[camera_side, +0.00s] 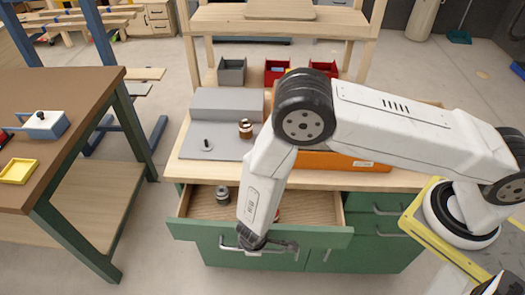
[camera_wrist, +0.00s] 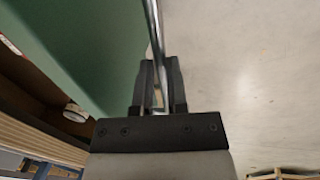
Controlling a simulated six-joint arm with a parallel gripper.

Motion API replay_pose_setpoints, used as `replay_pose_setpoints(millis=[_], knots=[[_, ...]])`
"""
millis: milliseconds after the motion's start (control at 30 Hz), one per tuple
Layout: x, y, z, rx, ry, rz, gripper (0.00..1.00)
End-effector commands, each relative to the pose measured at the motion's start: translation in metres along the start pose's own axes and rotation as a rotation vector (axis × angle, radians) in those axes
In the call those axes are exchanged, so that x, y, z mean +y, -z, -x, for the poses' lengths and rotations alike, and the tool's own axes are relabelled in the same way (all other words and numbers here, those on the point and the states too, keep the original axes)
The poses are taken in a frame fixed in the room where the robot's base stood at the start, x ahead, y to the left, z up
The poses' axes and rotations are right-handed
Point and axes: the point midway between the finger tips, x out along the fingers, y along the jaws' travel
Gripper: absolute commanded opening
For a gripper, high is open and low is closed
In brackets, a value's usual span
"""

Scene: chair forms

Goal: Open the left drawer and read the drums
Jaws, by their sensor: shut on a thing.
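The left drawer (camera_side: 190,233) of the green bench stands open, with its wooden inside showing. My gripper (camera_side: 267,245) is at the drawer's front and shut on its metal handle (camera_side: 232,249). In the wrist view the handle (camera_wrist: 153,30) runs between my gripper's fingers (camera_wrist: 160,88). A grey-and-dark drum (camera_side: 222,195) stands in the left part of the drawer. A small reddish bit of another thing shows beside my arm inside the drawer, mostly hidden. In the wrist view a pale round item (camera_wrist: 75,112) shows inside the drawer. No marking on the drums is readable.
A copper-coloured drum (camera_side: 245,129) stands on a grey fixture (camera_side: 222,102) on the bench top. An orange case (camera_side: 340,161) lies to its right, partly behind my arm. Grey (camera_side: 232,71) and red (camera_side: 278,71) bins stand behind. A brown-topped table (camera_side: 75,110) is at left.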

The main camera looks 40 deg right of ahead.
Motion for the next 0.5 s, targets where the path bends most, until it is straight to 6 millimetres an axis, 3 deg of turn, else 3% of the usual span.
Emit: replay_pose_setpoints(millis=[500], knots=[[-0.073, 0.002, 0.015, 0.004, 0.001, 0.003, 0.0]])
